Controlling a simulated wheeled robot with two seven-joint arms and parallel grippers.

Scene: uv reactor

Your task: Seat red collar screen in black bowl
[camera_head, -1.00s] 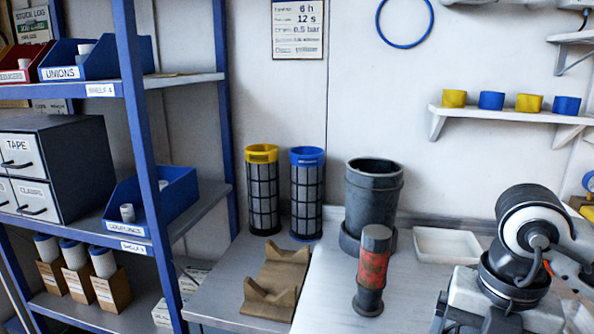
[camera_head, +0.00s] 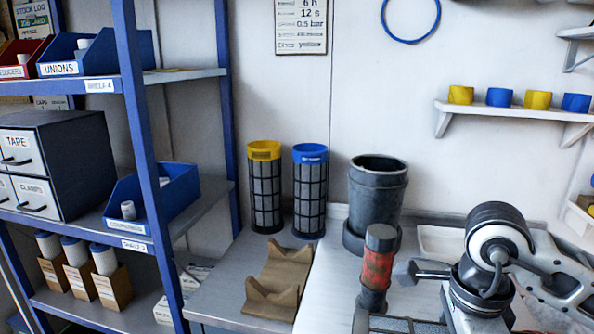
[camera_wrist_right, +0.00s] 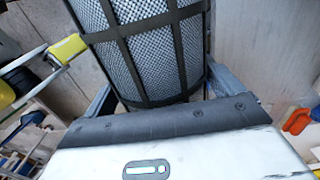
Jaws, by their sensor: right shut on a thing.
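In the right wrist view, my right gripper (camera_wrist_right: 160,92) is shut on a mesh screen (camera_wrist_right: 150,50) in a black cage, with a finger on each side. Its collar is out of view, so I cannot see its colour. In the head view, part of this screen (camera_head: 400,325) shows lying sideways at the bottom edge, beside my right arm. The black bowl (camera_head: 376,198) stands upright with its mouth open at the back of the bench, behind and above the screen in the picture. My left gripper is not in view.
A dark upright cylinder with a red band (camera_head: 376,270) stands in front of the bowl. A yellow-collared screen (camera_head: 264,190) and a blue-collared screen (camera_head: 309,195) stand to the left, behind a brown cradle (camera_head: 276,282). A white tray (camera_head: 445,240) lies right of the bowl.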

